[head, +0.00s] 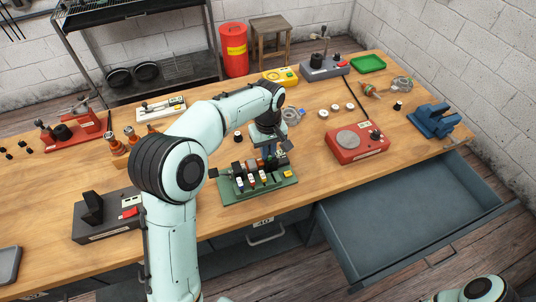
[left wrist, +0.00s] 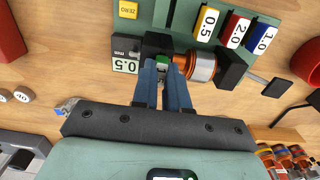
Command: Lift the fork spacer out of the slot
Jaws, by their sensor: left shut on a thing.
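The green fixture (head: 232,197) stands near the table's front edge and carries a horizontal shaft assembly with a copper-coloured part (left wrist: 202,67). My left gripper (head: 272,152) is over its right end, pointing down. In the left wrist view its two blue fingers (left wrist: 163,74) are shut on a small green piece, which looks like the fork spacer (left wrist: 163,62), at the shaft. The fingers hide most of it, and I cannot tell whether it is still in the slot. Yellow, red and blue labelled spacers (left wrist: 235,30) stand in the fixture's rack. My right gripper is not in view.
A small readout (left wrist: 125,64) showing 0.5 mm and a yellow button (left wrist: 128,9) are beside the fingers. A red device (head: 358,145) stands to the right of the fixture. An open, empty drawer (head: 400,225) juts from the table front. A blue vise (head: 434,121) is at the right.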

